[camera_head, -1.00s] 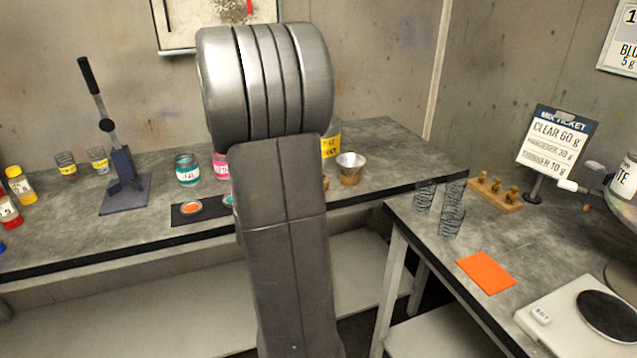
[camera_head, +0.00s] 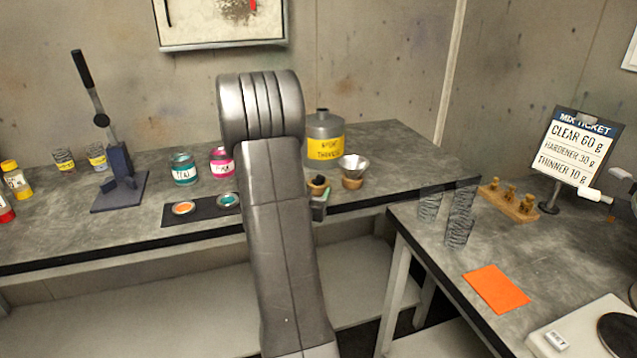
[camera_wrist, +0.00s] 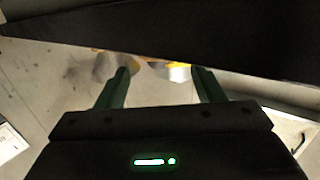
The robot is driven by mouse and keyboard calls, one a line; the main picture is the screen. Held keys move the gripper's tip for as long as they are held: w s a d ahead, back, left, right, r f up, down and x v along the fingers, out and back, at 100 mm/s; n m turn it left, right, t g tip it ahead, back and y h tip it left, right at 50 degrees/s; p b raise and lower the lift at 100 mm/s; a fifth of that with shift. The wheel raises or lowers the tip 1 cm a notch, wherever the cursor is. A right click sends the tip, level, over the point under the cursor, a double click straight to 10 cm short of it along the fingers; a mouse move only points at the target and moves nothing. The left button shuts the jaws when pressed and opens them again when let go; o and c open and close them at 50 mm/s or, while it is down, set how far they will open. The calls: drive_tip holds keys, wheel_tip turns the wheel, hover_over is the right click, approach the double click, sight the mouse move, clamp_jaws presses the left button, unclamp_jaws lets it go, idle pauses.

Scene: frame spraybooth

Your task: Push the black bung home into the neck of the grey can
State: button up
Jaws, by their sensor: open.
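The grey can (camera_head: 327,130) with a yellow "Spent Thinners" label stands upright on the back bench, right of my arm. Its short neck (camera_head: 322,112) is at the top; whether anything sits in it is too small to tell. A small dark piece in a tan holder (camera_head: 318,184), perhaps the black bung, sits near the bench's front edge. In the wrist view my gripper (camera_wrist: 162,86) is open, its two green fingers apart with nothing between them. In the head view my arm hides most of it; a greenish part shows just below the tan holder.
A metal funnel in a wooden base (camera_head: 353,170) stands right of the tan holder. Teal (camera_head: 184,168) and pink (camera_head: 222,162) paint jars and a lever press (camera_head: 120,175) are to the left. The right bench holds an orange sheet (camera_head: 496,288) and wire-like cylinders (camera_head: 460,215).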

sight(318, 180)
drive_tip(key=x, duration=0.2)
drive_tip(key=p+x, duration=0.1)
drive_tip(key=x, duration=0.1)
drive_tip(key=shift+w+r, duration=0.15)
drive_tip(key=shift+r, duration=0.25)
drive_tip(key=shift+w+d, duration=0.1)
drive_tip(key=shift+w, duration=0.45)
drive_tip(key=c, duration=1)
